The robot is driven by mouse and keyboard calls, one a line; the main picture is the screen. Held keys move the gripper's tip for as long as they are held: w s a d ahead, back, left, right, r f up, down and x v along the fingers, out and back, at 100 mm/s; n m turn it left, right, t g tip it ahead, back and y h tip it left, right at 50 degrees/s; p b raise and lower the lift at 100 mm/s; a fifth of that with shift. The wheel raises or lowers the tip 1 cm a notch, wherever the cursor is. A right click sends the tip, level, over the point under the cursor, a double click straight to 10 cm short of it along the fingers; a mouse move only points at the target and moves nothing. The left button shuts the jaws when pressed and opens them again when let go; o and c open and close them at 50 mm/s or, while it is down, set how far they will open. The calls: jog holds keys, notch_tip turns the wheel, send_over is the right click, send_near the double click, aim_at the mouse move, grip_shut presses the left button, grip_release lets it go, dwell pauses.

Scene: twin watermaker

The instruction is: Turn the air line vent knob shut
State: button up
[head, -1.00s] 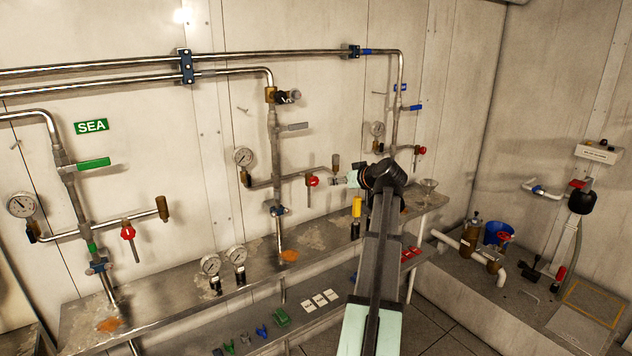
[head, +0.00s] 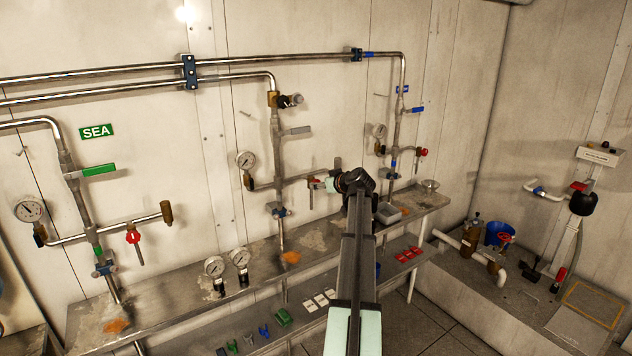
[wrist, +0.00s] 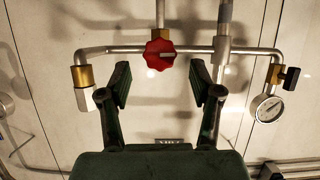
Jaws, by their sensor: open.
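A red lobed knob (wrist: 160,54) sits on a horizontal pipe below a brass fitting, near the middle of the wrist view, which looks upside down compared with the head view. My gripper (wrist: 160,78) is open and empty, its two dark fingers spread left and right of the knob's line. The knob appears beyond the fingertips, a little above them in the picture; I see no contact. In the head view my gripper (head: 328,184) is at the middle pipe stand, by its red knob, which is mostly hidden. No label naming the air line is readable.
A pressure gauge (wrist: 268,107) and a brass end fitting (wrist: 83,76) flank the knob. Similar red knobs (head: 133,233) (head: 423,152) sit on the left and right pipe stands. A steel bench (head: 190,309) with loose gauges runs below. The wall around the pipes is flat.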

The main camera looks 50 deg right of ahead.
jog(key=shift+p+x, duration=0.45)
jog(key=shift+x, duration=1.9)
jog(key=c, duration=1.2)
